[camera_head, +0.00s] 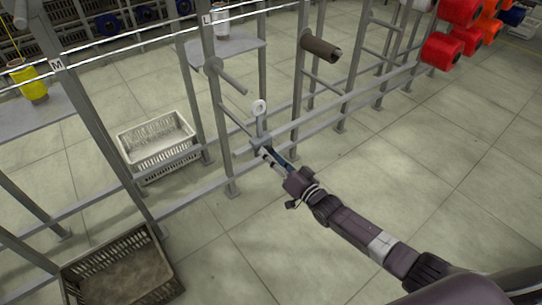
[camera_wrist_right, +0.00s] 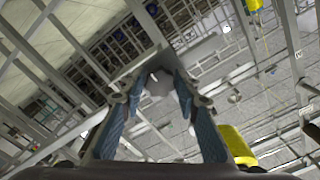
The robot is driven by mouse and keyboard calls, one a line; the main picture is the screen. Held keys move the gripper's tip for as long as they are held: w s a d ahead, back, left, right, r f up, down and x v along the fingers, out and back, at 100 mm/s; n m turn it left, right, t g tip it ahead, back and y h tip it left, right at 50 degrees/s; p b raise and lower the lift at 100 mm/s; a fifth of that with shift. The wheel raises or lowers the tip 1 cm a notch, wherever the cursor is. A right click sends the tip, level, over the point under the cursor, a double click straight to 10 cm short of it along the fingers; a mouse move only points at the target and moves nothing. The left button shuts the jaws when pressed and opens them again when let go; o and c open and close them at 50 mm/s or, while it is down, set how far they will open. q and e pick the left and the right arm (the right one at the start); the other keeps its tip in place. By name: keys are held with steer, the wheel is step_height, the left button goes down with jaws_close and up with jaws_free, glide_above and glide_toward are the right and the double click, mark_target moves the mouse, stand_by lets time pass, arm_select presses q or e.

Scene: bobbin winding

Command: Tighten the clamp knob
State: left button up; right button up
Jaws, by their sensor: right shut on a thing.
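My right gripper (camera_head: 270,155) reaches in from the lower right to a grey bracket on the rack's low rail. A short upright post with a white ring (camera_head: 259,106) on top rises from this spot. In the head view the fingers mostly hide the knob. My left gripper is not in view.
Grey rack posts and rails (camera_head: 215,95) surround the gripper. A white crate (camera_head: 157,140) and a brown-grey crate (camera_head: 120,268) stand on the floor at left. A brown tube (camera_head: 320,47) sits on a peg. Red spools (camera_head: 441,50) hang at upper right. The floor at lower middle is clear.

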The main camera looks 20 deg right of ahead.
steer(key=shift+f, duration=0.1)
stand_by(0.3)
steer(key=o, duration=1.2)
steer(key=shift+c, duration=0.2)
steer(key=v, duration=1.2)
